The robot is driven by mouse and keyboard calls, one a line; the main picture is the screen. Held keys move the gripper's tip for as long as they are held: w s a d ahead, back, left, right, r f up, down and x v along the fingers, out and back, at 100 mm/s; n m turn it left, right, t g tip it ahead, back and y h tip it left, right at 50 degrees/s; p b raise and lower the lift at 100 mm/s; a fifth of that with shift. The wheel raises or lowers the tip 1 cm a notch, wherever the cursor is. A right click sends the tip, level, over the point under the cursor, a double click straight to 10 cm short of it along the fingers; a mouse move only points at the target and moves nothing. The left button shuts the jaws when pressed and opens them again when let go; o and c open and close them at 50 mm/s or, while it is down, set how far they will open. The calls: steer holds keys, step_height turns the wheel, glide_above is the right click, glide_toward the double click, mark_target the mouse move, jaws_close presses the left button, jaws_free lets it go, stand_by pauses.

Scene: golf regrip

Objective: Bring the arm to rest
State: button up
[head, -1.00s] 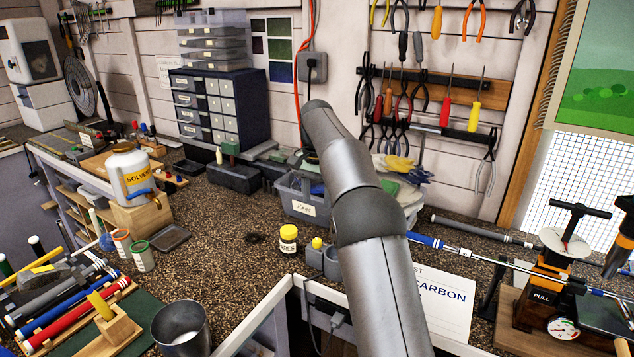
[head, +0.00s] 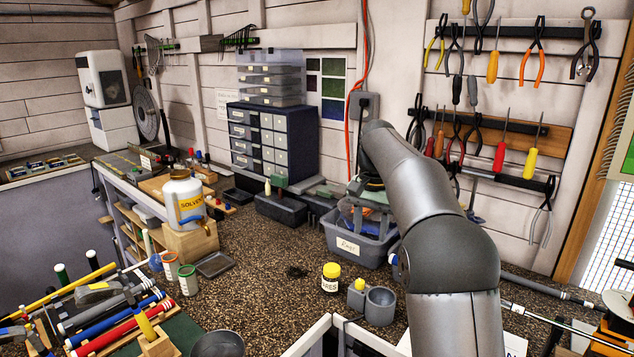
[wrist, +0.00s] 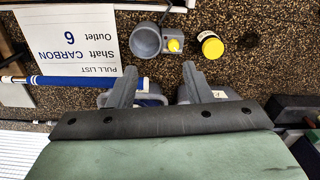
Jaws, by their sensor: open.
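My gripper (wrist: 160,88) shows in the wrist view with its two grey fingers apart and nothing between them. It hangs over the bench above the grey rags bin (head: 343,246), whose contents the fingers and palm partly hide in the wrist view. In the head view my arm rises from the bottom right and bends at the top toward the bin.
A solvent jug (head: 184,203) stands left. Tools (head: 500,150) hang on the wall behind.

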steer(key=s+f+n, duration=0.2)
steer(key=s+f, duration=0.2)
steer(key=s, duration=0.8)
steer(key=s+f+n, duration=0.2)
steer(key=s+f, duration=0.3)
steer(key=s, duration=0.8)
steer(key=s+f+n, duration=0.2)
steer(key=s+f, duration=0.2)
steer(key=s, duration=0.9)
steer(key=shift+a+f+n+t, duration=0.2)
steer(key=shift+a+n+t, duration=0.1)
steer(key=shift+t, duration=0.1)
steer(key=shift+o, duration=0.5)
